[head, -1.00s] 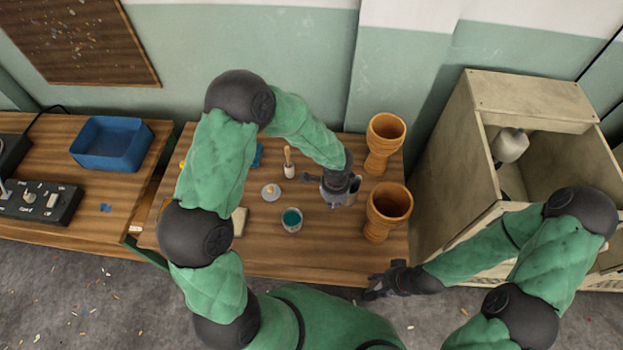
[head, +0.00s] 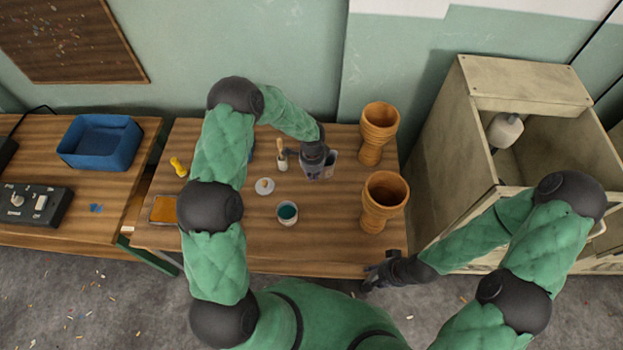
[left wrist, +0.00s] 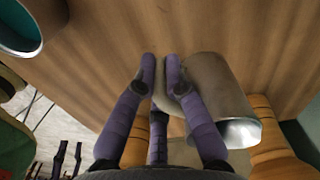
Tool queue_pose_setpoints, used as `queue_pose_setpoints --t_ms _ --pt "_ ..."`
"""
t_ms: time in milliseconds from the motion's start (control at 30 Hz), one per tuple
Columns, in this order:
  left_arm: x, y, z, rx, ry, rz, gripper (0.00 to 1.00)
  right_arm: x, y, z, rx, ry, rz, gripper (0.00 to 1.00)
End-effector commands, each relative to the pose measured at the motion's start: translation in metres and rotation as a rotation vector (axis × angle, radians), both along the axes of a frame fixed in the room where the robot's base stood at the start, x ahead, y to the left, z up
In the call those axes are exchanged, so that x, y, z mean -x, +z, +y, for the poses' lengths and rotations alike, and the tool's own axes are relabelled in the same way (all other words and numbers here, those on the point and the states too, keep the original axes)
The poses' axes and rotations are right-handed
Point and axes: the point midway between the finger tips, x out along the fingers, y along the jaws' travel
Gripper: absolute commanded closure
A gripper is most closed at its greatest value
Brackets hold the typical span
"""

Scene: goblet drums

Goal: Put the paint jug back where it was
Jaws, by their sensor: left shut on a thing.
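The paint jug (head: 331,160) is a grey metal vessel over the back right part of the wooden table, left of the far goblet drum. My left gripper (head: 311,172) is shut on its side. In the left wrist view the purple-grey fingers (left wrist: 160,72) grip the jug (left wrist: 220,95), whose opening is at the lower right. I cannot tell whether its base touches the table. My right gripper (head: 373,277) is empty and open by the table's front right edge. A cup of teal paint (head: 287,213) stands in front of the jug.
Two orange goblet drums, far (head: 378,135) and near (head: 384,203), stand at the right. A whitish lid (head: 264,186) and a brush holder (head: 282,160) are left of the jug. A pale cabinet (head: 440,150) stands right. The table's front right-centre is clear.

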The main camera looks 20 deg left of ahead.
Motion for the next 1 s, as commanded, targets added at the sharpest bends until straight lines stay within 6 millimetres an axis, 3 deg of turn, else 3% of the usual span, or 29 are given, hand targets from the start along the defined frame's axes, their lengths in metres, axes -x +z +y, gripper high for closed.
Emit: queue_pose_setpoints --t_ms 167,400,800,833,900,1000 --pt "-0.006 -0.009 0.005 0.000 0.002 -0.001 1.00 0.000 -0.002 0.000 0.000 0.000 0.000 0.60" --pt "-0.007 -0.039 0.006 0.000 0.000 -0.001 1.00 0.000 -0.012 0.000 0.000 0.000 0.000 0.60" --pt "-0.007 -0.043 0.006 0.000 0.001 -0.002 1.00 0.000 -0.014 0.000 0.000 0.000 0.000 0.60" --pt "-0.007 -0.044 0.006 0.000 0.001 -0.001 0.85 0.000 -0.015 0.000 0.000 0.000 0.000 0.60" --pt "-0.007 -0.043 0.006 0.000 0.000 0.000 0.65 0.000 -0.014 0.000 0.000 0.000 0.000 0.60" --pt "-0.007 -0.043 0.006 0.000 0.001 0.000 0.64 0.000 -0.014 0.000 0.000 0.000 0.000 0.60"
